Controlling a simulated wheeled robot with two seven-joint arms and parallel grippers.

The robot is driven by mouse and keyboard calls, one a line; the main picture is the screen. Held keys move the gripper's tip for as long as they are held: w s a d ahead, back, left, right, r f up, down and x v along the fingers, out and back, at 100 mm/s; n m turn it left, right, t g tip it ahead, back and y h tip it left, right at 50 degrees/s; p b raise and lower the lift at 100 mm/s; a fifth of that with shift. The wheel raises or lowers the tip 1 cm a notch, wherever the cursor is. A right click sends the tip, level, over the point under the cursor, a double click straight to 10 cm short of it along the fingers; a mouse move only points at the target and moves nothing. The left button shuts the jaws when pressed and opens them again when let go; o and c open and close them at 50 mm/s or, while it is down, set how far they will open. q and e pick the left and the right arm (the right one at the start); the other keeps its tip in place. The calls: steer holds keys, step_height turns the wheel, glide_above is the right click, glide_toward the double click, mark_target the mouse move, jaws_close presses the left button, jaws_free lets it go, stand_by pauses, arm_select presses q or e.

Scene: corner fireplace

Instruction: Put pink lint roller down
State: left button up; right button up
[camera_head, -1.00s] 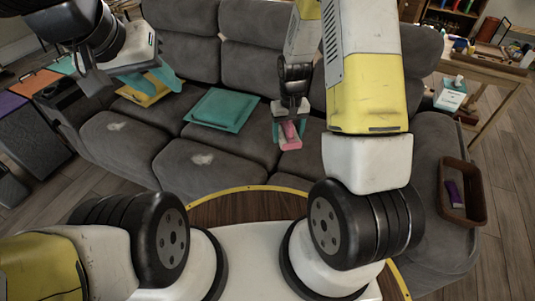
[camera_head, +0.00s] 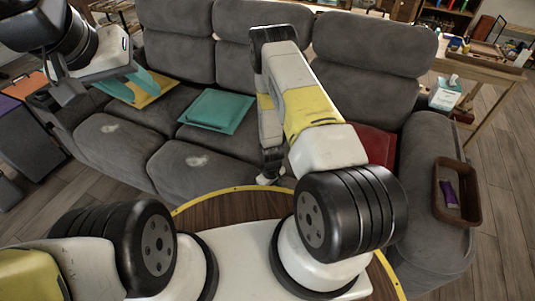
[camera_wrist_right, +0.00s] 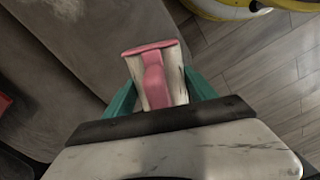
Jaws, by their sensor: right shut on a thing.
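The pink lint roller (camera_wrist_right: 153,72), pink and white, is between the teal fingers of my right gripper (camera_wrist_right: 160,93) in the right wrist view. The gripper is shut on it. Behind it in that view are grey upholstery on the left and floor on the right. In the head view my right arm reaches down near the front of the sofa, and the roller is hidden there. My left gripper (camera_head: 132,83) is at upper left in the head view, its teal fingers apart and nothing seen between them.
The grey sofa (camera_head: 120,138) has pale smudges on its seats. A teal folder-like item (camera_head: 216,110), a yellow one (camera_head: 150,88) and a red one (camera_head: 373,146) lie on it. A brown basket (camera_head: 472,207) with a purple item (camera_head: 448,192) sits on the right armrest. Wood floor (camera_head: 505,160) shows at right.

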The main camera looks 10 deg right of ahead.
steer(key=w+d, duration=0.1)
steer(key=w, duration=0.2)
steer(key=w+d, duration=0.1)
steer(key=w, duration=0.2)
steer(key=w+d+f, duration=0.1)
steer(key=w, duration=0.2)
steer(key=shift+d, duration=0.1)
steer(key=shift+w+d+f, duration=0.1)
steer(key=shift+w+f, duration=0.05)
steer(key=shift+f, duration=0.75)
steer(key=shift+w+f, duration=0.15)
steer(key=shift+f, duration=0.7)
steer(key=o, duration=1.5)
steer(key=shift+d+f, duration=0.1)
steer(key=shift+c, duration=0.2)
